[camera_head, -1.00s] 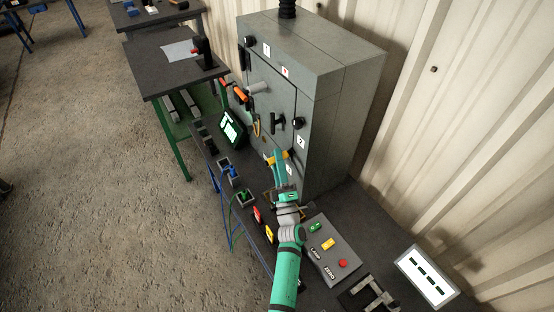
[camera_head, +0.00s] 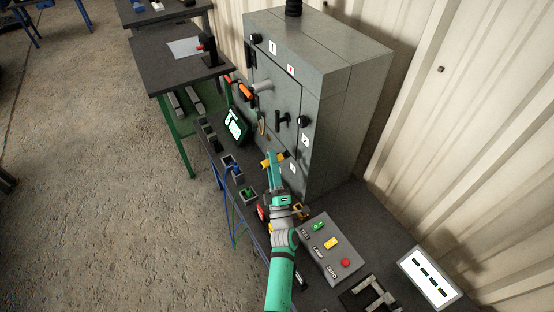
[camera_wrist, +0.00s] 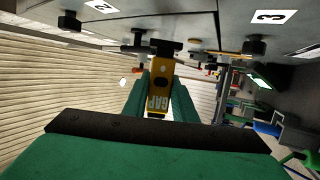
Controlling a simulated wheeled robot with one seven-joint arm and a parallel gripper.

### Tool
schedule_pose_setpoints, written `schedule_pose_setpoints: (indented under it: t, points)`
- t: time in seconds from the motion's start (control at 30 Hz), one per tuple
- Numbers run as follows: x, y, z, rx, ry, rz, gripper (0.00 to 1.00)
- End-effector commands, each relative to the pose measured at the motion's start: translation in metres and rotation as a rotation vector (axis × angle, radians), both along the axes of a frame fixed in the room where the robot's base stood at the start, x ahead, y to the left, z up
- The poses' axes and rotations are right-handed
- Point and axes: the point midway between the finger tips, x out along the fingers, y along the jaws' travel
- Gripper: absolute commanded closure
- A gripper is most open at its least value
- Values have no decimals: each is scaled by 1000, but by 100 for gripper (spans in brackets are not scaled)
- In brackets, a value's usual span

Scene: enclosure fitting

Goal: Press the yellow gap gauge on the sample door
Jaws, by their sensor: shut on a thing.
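The yellow gap gauge (camera_head: 268,162), marked GAP in the wrist view (camera_wrist: 160,88), is held between the green fingers of my gripper (camera_head: 273,158). The fingers also show in the wrist view (camera_wrist: 160,85), closed on both sides of the gauge. The grey cabinet (camera_head: 325,115) stands just beyond, its door front (camera_head: 286,92) carrying black knobs and a handle. The gauge is in front of the lower part of this front. In the wrist view its far end lies near black door fittings (camera_wrist: 138,42); I cannot tell whether it touches. Which panel is the sample door is unclear.
A button panel (camera_head: 326,258) with green, yellow and red buttons lies to the right of my arm, with a white display (camera_head: 429,276) farther right. Small bins (camera_head: 233,170) and a green-lit screen (camera_head: 236,125) stand to the left. A side table (camera_head: 165,62) is behind.

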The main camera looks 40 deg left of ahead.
Motion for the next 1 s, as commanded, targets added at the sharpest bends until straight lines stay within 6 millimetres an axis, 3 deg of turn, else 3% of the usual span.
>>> schedule_pose_setpoints:
  t: [0.43,1.0]
  points:
    - [-27,11,0,0,0,1,100]
    - [-29,12,1,1,-1,1,100]
